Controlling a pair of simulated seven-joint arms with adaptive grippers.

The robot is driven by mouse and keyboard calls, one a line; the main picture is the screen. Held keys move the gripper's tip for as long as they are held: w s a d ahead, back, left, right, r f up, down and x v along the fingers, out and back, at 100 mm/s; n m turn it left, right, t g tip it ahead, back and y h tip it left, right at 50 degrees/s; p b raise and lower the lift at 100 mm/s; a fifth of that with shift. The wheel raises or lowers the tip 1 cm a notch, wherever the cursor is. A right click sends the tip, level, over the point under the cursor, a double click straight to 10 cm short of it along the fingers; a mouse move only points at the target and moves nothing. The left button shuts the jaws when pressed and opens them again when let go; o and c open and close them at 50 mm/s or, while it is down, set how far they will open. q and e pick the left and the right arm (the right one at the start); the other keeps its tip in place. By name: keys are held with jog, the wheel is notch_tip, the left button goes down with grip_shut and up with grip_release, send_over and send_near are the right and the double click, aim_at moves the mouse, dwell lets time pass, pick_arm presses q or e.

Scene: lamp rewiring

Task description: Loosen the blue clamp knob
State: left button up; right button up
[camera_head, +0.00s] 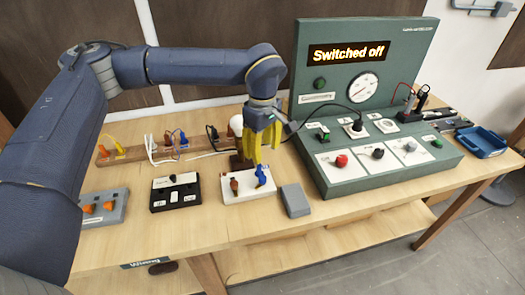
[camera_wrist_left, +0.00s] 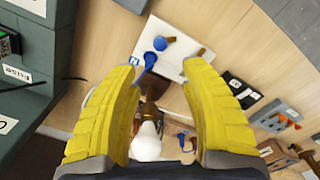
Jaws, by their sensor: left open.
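The blue clamp knob (camera_head: 261,175) stands on the right part of a white block (camera_head: 240,194), with a brown-orange knob (camera_head: 234,185) to its left. In the left wrist view the blue knob (camera_wrist_left: 159,43) shows beyond and between the fingertips, on the white block (camera_wrist_left: 183,65). My left gripper (camera_head: 261,152) has yellow fingers, is open and empty, and points down above the blue knob. In the left wrist view its fingers (camera_wrist_left: 165,62) are spread wide, apart from the knob. My right gripper is not in view.
A green test console (camera_head: 340,188) reading "Switched off" stands close on the right. A grey block (camera_head: 295,201) lies right of the white block. A black switch box (camera_head: 176,193) is to the left. A white bulb (camera_wrist_left: 146,141) and a wooden wiring strip (camera_head: 130,155) are behind.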

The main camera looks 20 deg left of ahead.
pick_arm(q)
notch_tip(320, 180, up, 5)
jog(key=t+y, duration=0.1)
send_over(263, 177)
jog(key=w, duration=0.1)
notch_tip(263, 177, up, 2)
jog(key=a+m, duration=0.2)
jog(key=m, duration=0.3)
jog(key=f+m, duration=0.1)
jog(key=f, duration=0.5)
jog(key=d+f+m, duration=0.1)
jog(key=f+m, duration=0.1)
jog(key=f, duration=0.4)
jog(key=s+f+m+g+h, duration=0.1)
jog(key=f+m, duration=0.1)
jog(key=f, duration=0.5)
jog(key=shift+d, duration=0.35)
